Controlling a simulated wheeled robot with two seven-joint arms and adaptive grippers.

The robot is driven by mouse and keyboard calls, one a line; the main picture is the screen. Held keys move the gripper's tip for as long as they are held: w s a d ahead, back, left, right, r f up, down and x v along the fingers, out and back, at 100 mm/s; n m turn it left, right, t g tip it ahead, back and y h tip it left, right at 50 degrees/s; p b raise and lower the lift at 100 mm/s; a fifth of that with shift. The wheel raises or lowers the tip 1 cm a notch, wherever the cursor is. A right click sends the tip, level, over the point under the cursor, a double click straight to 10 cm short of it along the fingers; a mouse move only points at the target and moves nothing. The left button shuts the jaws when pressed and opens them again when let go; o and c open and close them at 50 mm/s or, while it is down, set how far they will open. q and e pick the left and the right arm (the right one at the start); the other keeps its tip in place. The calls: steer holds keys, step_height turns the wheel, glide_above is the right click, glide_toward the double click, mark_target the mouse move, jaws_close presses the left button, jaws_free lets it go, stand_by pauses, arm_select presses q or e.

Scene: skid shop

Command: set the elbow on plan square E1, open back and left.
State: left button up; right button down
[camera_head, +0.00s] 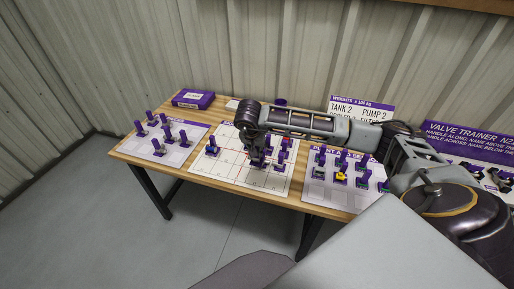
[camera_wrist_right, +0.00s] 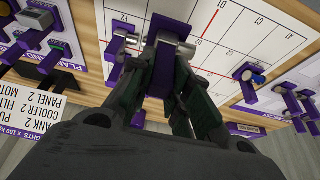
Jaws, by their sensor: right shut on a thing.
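My right gripper (camera_head: 256,158) is over the middle of the white plan sheet (camera_head: 228,136), reaching in from the right. In the wrist view its fingers (camera_wrist_right: 168,75) are shut on a purple upright handle. A grey pipe part shows at the handle's end; I take this piece as the elbow (camera_wrist_right: 164,68). Its open ends are too hidden to read, and I cannot tell if it touches the sheet. Grid letters C1 and D1 show on the sheet (camera_wrist_right: 222,58) in the wrist view; E1 is not clearly readable. My left gripper is not in view.
Close beside the held piece stands another purple-handled piece (camera_wrist_right: 120,42). A further one (camera_head: 212,146) stands at the plan's left. White sheets with several purple-handled pieces lie left (camera_head: 187,153) and right (camera_head: 318,190). A purple box (camera_head: 193,99) is at the back. The plan's front left is clear.

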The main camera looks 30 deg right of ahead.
mark_target(257, 162)
steer(key=shift+b, duration=0.45)
stand_by(0.7)
stand_by(0.4)
steer(key=shift+f+b, duration=2.2)
steer(key=shift+f, duration=0.5)
steer(key=shift+f, duration=0.15)
steer(key=shift+f+b, duration=1.15)
steer(key=shift+f+b, duration=0.45)
steer(key=shift+f, duration=0.05)
